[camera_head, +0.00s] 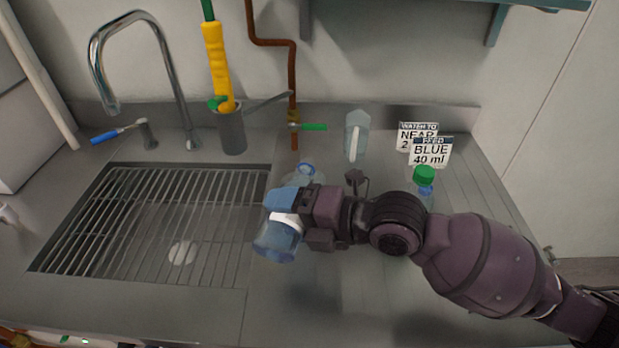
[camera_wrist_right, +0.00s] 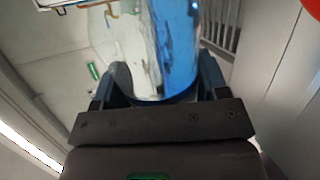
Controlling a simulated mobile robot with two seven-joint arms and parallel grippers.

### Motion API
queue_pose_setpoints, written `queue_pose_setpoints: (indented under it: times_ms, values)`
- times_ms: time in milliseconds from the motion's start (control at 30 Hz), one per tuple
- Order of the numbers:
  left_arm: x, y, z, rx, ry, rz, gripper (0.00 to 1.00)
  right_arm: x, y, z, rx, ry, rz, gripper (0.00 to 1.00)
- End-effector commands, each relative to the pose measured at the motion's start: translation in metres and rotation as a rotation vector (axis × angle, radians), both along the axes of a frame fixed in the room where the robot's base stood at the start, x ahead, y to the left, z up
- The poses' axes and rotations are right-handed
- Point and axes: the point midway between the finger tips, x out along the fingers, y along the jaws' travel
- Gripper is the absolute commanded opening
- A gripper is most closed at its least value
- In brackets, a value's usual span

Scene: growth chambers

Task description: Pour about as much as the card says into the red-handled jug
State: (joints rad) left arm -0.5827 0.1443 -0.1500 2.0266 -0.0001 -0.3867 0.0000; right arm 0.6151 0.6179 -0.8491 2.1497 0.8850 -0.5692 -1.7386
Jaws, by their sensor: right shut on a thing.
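My right gripper (camera_head: 292,205) is shut on a clear bottle with a white label and blue contents (camera_head: 275,243), held above the counter left of centre. The bottle leans, its lower end towards the front left. A clear, blue-ringed part (camera_head: 306,172) shows behind the gripper and looks like its neck. The wrist view shows the blue bottle (camera_wrist_right: 175,45) between the fingers. A card (camera_head: 430,154) reads "FEED BLUE 40 ml"; another behind it (camera_head: 417,129), partly covered, starts "WATER TO NEAR 2". No red-handled jug is recognisable. My left gripper is not in view.
A clear jug with a pale handle (camera_head: 356,135) stands at the back. A green-capped bottle (camera_head: 424,177) stands partly behind my right arm. A sink with a wire rack (camera_head: 150,215), a tap (camera_head: 170,75) and a yellow-handled sprayer (camera_head: 218,65) are left. The front counter is clear.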

Motion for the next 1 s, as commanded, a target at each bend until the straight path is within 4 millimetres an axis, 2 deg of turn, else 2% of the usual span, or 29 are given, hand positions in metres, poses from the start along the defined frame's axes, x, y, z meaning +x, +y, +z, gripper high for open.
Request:
queue_pose_setpoints:
  times_ms: [1000]
  values:
    - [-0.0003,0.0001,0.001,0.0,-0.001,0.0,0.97,-0.0092,0.003,0.0037,0.008,0.022,0.0,0.34]
